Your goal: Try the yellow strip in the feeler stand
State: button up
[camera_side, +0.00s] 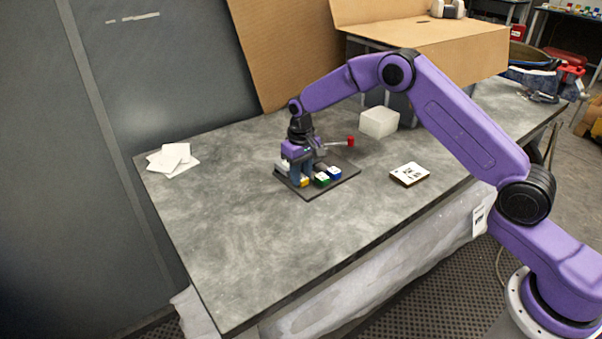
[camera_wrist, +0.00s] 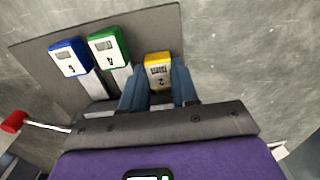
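The feeler stand is a dark plate (camera_side: 312,193) on the table, carrying several strips with coloured, numbered heads. My gripper (camera_wrist: 160,82) points down over the stand. Its two fingers flank the yellow head, one on each side. Whether they press on it is unclear. The strip below the head is hidden by the fingers and gripper body.
White papers (camera_side: 173,160) lie at left. The front table is clear.

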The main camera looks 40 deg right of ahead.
aim_at(310, 191)
grip_shut()
jog(key=shift+s+d, duration=0.1)
jog(key=shift+s, duration=1.95)
jog(key=shift+o, duration=2.1)
grip_release()
notch_tip(310, 191, up, 18)
jog(key=shift+f, duration=0.25)
